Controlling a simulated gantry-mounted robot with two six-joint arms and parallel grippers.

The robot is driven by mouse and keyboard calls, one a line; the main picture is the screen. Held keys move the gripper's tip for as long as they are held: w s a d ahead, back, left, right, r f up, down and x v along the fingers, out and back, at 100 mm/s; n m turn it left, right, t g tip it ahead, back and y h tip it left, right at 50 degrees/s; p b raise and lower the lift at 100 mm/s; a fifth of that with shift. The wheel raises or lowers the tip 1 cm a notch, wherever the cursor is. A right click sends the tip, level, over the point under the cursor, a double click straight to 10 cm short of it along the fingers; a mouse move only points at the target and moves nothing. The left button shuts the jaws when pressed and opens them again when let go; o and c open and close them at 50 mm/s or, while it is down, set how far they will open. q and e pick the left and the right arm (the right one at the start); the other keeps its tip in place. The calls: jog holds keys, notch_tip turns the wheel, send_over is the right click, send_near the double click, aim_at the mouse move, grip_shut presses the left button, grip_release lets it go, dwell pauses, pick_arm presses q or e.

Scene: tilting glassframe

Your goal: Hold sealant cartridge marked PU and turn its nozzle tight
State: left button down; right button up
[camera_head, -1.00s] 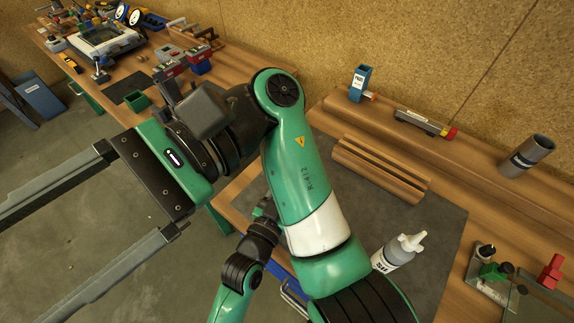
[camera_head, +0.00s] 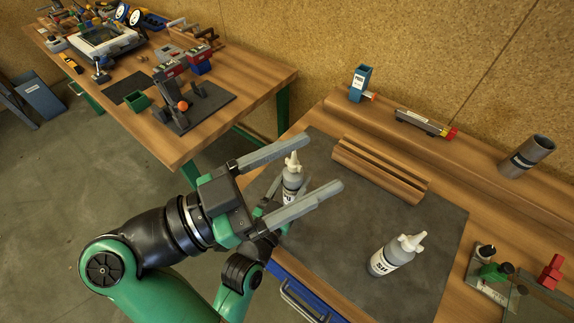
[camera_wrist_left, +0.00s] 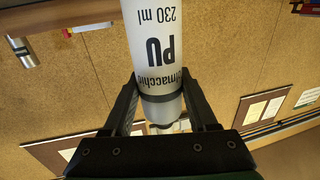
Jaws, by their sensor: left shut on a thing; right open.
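The PU cartridge (camera_head: 291,184) is grey-white with a pale nozzle (camera_head: 293,161). My left gripper (camera_head: 277,203), mostly hidden behind the right one in the head view, is shut on its body. My right gripper (camera_head: 323,160) has long grey fingers, open. In the head view they lie on either side of the nozzle and upper cartridge; I cannot tell whether they touch it.
A second cartridge, marked SH (camera_head: 385,262), stands on the dark mat (camera_head: 350,225). A grooved wooden block (camera_head: 380,170) lies behind it. A blue holder (camera_head: 359,84), a grey tube (camera_head: 527,156) and a fixture with green and red parts (camera_head: 497,272) line the bench. The mat's middle is clear.

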aim_at(291, 165)
jog(key=w+a+f+n+t+y, duration=0.15)
jog(key=a+f+n+y, duration=0.35)
jog(key=a+f+y, duration=0.5)
jog(key=shift+h, duration=0.7)
jog(key=x, duration=1.3)
jog(key=shift+s+d+f, duration=0.15)
jog(key=shift+s+f, duration=0.05)
jog(key=shift+f, duration=0.05)
grip_shut()
